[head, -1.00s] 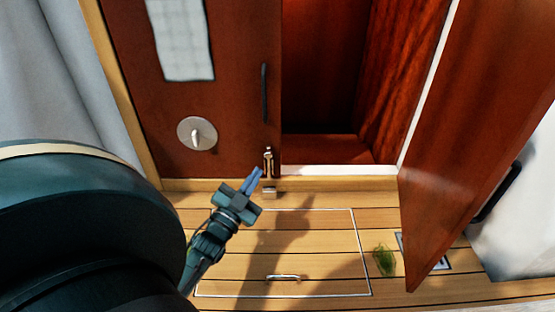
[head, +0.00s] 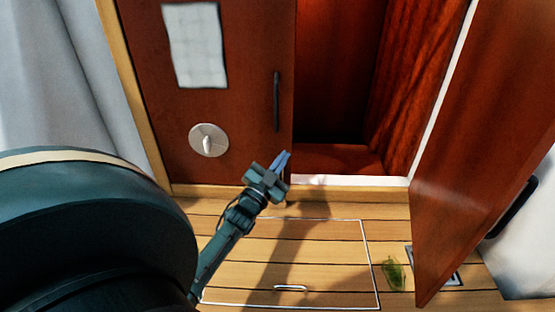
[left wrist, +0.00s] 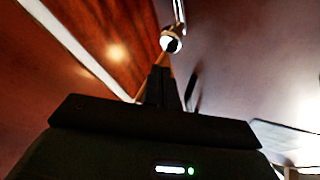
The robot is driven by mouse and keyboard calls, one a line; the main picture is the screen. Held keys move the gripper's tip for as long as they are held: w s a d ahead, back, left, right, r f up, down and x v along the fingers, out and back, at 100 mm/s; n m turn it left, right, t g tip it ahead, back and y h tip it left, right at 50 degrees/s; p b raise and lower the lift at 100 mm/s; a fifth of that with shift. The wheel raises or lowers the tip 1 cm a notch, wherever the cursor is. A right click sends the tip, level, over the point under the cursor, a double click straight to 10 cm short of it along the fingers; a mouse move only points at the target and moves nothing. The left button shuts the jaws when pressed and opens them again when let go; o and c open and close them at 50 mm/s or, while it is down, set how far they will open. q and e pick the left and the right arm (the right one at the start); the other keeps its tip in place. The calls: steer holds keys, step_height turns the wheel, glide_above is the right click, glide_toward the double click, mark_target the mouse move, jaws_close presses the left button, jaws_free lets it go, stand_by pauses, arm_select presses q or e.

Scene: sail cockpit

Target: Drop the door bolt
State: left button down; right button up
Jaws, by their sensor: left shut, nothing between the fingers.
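The door bolt (left wrist: 171,42) shows in the left wrist view as a shiny metal rod with a round knob end, just beyond my fingertips. I cannot tell whether they touch it. In the head view my left gripper (head: 285,157) hides the bolt, at the lower right corner of the closed left door (head: 240,100). My left gripper is shut and empty, its blue-grey fingers pointing up at the door; its dark fingers also show in the left wrist view (left wrist: 161,84). My right gripper is in neither view.
The right door (head: 470,190) stands open over the floor, with a dark cabinet opening (head: 335,75) beside it. The left door has a vertical handle (head: 276,100) and a round latch (head: 208,140). A floor hatch (head: 325,260) and a green clump (head: 393,273) lie below.

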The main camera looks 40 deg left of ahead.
arm_select(q)
steer(key=shift+s+a+f, duration=0.1)
steer(key=shift+a+f, duration=0.15)
steer(key=shift+f, duration=0.2)
steer(key=shift+s+a+f, duration=0.1)
steer(key=shift+a+f, duration=0.1)
steer(key=shift+f, duration=0.25)
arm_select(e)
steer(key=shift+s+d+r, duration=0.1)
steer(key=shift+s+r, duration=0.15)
